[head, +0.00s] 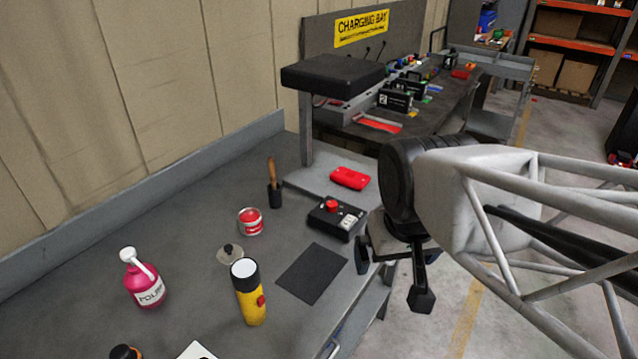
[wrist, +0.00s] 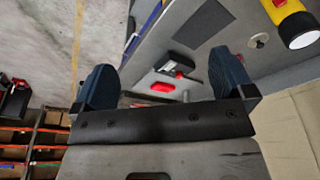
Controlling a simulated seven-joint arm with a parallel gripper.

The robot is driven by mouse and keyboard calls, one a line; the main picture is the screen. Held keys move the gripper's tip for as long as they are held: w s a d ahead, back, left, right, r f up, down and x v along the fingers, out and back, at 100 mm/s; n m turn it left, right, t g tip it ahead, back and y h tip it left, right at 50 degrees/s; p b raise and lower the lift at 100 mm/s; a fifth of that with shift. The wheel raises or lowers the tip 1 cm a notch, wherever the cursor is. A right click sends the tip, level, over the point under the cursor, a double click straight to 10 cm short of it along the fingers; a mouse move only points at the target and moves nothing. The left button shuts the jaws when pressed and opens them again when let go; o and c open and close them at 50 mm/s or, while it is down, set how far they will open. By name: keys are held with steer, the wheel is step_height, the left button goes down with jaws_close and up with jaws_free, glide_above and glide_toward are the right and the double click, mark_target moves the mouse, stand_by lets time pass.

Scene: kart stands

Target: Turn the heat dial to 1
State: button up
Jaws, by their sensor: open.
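A black control box (head: 337,219) stands on the grey workbench, with a red round dial (head: 331,206) on top and a white label beside it. The dial's pointer and number marks are too small to read. The box also shows in the wrist view (wrist: 193,62), beyond my fingers. My gripper (head: 392,278) is open and empty, to the right of the box and apart from it, near the bench's right edge. In the wrist view my gripper (wrist: 165,82) has its two dark fingers spread wide.
A red object (head: 349,178) lies on the stand base behind the box, under a black overhead plate (head: 333,75).

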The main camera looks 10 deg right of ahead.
steer(key=shift+w, duration=0.1)
steer(key=c, duration=0.5)
steer(key=shift+w+r, duration=0.1)
steer(key=shift+w, duration=0.15)
steer(key=shift+c, duration=1.1)
steer(key=n+g, duration=0.2)
steer(key=n, duration=0.5)
glide_above(332, 203)
steer(key=f, duration=1.1)
steer(key=shift+s, duration=0.35)
steer(key=shift+w+a+f, duration=0.1)
steer(key=shift+w+f, duration=0.1)
steer(key=shift+w, duration=0.05)
steer(key=shift+f, duration=0.1)
steer(key=shift+f, duration=3.8)
